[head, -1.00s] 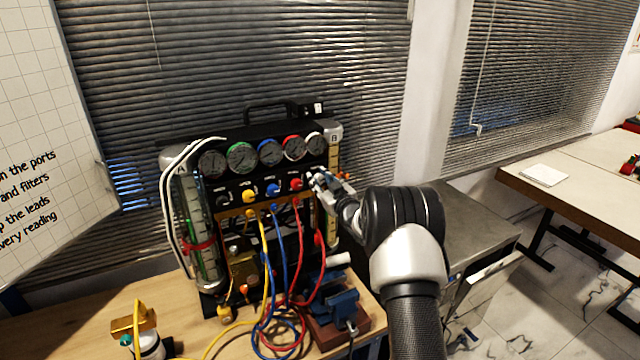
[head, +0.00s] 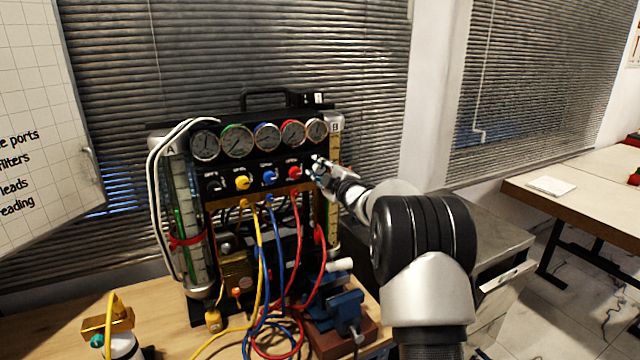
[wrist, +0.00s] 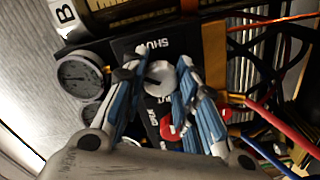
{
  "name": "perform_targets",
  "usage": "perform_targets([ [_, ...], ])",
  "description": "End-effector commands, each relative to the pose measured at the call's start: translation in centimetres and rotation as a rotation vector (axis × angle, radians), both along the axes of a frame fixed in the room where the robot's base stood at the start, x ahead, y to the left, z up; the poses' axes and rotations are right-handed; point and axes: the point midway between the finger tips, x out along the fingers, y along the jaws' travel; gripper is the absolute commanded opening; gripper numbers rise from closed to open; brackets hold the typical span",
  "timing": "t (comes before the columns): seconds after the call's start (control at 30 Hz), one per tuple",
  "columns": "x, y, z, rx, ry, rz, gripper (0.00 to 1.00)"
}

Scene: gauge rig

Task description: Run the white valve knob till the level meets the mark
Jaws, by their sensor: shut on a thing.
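The white valve knob (wrist: 160,76) is at the end of a row of knobs on the gauge panel, near the word SHUT. My gripper (wrist: 163,70) is shut on it, with a blue-padded finger on each side; in the head view my gripper (head: 317,168) largely hides it. Tube A (head: 190,225) stands at the panel's left with a red band (head: 187,240) around it and a green strip inside, reaching above the band. Tube B (head: 334,185) stands at the right, partly behind my gripper. I cannot make out a liquid level in it.
A red knob (head: 293,172), blue knob (head: 269,177) and yellow knob (head: 243,182) sit close left of my gripper, below several dial gauges (head: 237,141). Yellow, blue and red leads hang in front. A blue vise (head: 340,310) stands below right.

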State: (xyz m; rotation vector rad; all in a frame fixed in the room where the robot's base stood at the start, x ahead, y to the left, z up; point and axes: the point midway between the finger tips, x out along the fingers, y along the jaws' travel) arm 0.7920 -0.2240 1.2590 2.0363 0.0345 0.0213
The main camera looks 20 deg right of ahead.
Motion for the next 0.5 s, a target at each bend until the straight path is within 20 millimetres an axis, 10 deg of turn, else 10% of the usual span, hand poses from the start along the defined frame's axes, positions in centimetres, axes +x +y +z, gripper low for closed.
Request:
perform_targets([
  [0.5, 0.01, 0.04, -0.24, -0.447, -0.016, 0.000, 0.03],
])
